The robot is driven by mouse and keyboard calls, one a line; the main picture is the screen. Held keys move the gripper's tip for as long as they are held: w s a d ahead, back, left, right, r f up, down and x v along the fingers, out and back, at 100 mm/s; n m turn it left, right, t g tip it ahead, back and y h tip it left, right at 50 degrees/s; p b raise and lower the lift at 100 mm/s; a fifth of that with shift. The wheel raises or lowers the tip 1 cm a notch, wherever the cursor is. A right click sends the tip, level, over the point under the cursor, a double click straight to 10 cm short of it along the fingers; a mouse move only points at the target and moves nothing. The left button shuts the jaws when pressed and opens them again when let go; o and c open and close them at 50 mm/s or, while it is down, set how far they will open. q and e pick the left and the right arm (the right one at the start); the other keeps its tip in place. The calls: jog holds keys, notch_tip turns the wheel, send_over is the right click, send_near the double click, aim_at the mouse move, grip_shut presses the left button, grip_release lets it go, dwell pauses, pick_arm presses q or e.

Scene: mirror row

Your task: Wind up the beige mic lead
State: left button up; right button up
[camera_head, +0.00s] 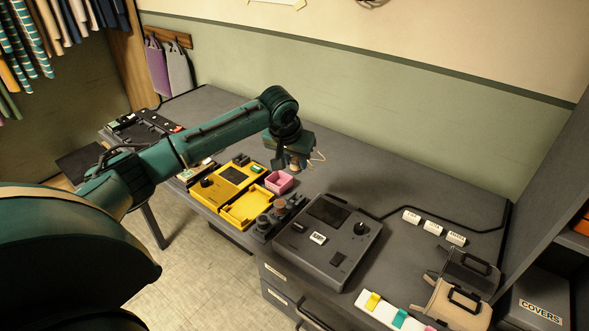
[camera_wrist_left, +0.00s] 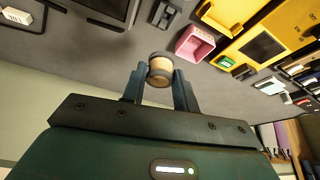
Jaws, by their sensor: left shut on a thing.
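My left gripper (camera_head: 293,164) is above the grey desk, just beyond the pink box (camera_head: 279,182). In the left wrist view its two fingers are shut on a short cylinder with a beige band and grey ends (camera_wrist_left: 160,70), which looks like the wound beige mic lead. In the head view a thin beige loop (camera_head: 319,156) sticks out to the right of the gripper. The gripper hides most of the held thing there. My right gripper is not in view.
A yellow unit (camera_head: 231,176) and yellow tray (camera_head: 243,210) lie left of a dark grey device (camera_head: 325,240). White labelled blocks (camera_head: 433,228) and a black cable (camera_head: 400,206) are at the right. Carry cases (camera_head: 455,306) stand at the right end. The desk behind the gripper is clear.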

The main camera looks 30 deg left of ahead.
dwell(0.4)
pick_arm(q)
jog(key=shift+f+b, duration=0.7)
jog(key=shift+f, duration=3.05)
jog(key=shift+p, duration=0.65)
jog(key=shift+f, duration=0.2)
jog(key=shift+f+b, duration=0.3)
jog(key=shift+f, duration=0.6)
